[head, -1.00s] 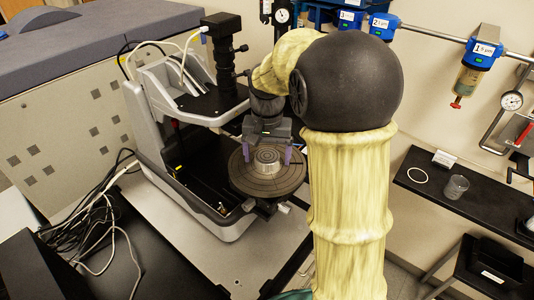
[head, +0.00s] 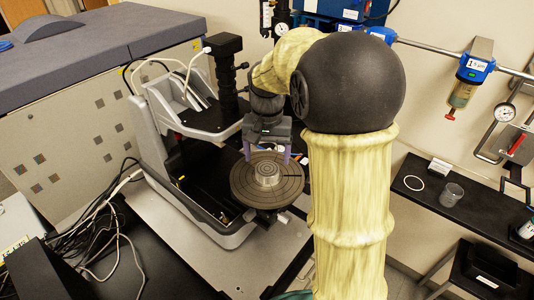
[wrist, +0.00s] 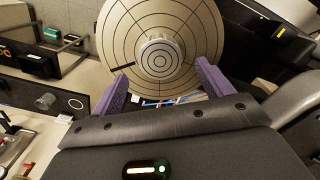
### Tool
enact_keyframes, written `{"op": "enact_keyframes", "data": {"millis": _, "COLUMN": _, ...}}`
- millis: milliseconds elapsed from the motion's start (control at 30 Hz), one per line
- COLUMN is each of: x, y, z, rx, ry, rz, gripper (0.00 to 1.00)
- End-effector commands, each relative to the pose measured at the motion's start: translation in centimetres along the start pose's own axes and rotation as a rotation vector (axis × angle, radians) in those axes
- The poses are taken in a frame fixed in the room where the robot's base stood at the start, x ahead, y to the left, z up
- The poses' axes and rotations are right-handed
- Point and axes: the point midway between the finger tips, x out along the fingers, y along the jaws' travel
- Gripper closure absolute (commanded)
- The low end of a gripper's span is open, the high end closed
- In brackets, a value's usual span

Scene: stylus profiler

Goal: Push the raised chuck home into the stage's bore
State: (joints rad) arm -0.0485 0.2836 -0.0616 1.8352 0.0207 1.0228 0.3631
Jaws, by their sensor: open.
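The chuck (head: 267,174) is a short silver cylinder standing proud at the middle of the round dark stage (head: 241,189). In the wrist view the chuck (wrist: 159,57) has ringed grooves on top, and the stage (wrist: 113,40) shows ring and spoke lines. My gripper (head: 268,155) is over the back part of the stage, behind and above the chuck in the head view. Its purple fingers are spread and empty. In the wrist view my gripper (wrist: 162,76) has a finger to either side, just short of the chuck. The bore is hidden under the chuck.
The grey profiler frame (head: 165,150) and its black camera column (head: 226,75) stand left of my gripper. Loose cables (head: 95,225) lie at the left. A black shelf (head: 420,196) with a clear beaker (head: 451,195) is at the right.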

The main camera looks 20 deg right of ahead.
Motion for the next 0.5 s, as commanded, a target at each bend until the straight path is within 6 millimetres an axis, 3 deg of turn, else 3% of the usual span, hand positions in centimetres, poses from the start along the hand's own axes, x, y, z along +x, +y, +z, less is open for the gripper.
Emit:
{"op": "enact_keyframes", "data": {"millis": 200, "x": -2.0, "y": 0.0, "z": 0.0, "rx": 0.000, "ry": 0.001, "rz": 0.000, "gripper": 0.21}}
{"op": "enact_keyframes", "data": {"millis": 500, "x": -2.0, "y": 0.0, "z": 0.0, "rx": 0.000, "ry": 0.000, "rz": 0.000, "gripper": 0.21}}
